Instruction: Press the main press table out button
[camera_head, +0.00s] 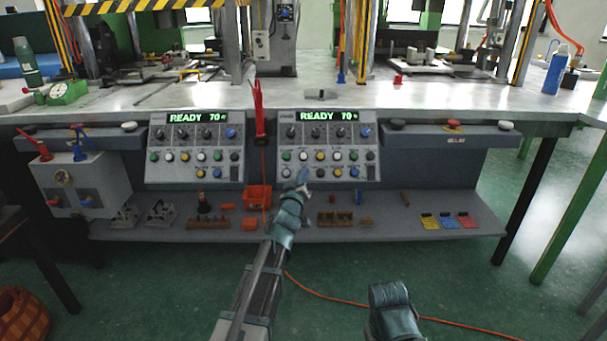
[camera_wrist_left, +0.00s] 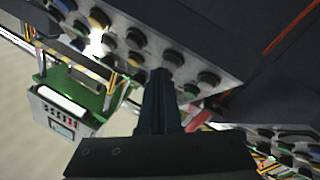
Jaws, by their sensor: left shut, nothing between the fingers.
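Two grey control panels stand along the front of the press bench, a left panel (camera_head: 195,150) and a right panel (camera_head: 328,147). Each has a lit READY 70 display, knobs and rows of coloured buttons. The labels are too small to read, so I cannot tell which button is table out. My left gripper (camera_head: 303,180) is shut and empty, in front of the lower left part of the right panel. In the left wrist view its fingers (camera_wrist_left: 161,80) point at a panel face with rows of buttons (camera_wrist_left: 172,58). Contact with a button cannot be told.
A red tool (camera_head: 258,105) hangs between the panels. A lower shelf (camera_head: 380,228) holds an orange bin (camera_head: 257,196), small blocks and coloured cards. An orange cable (camera_head: 330,297) crosses the green floor.

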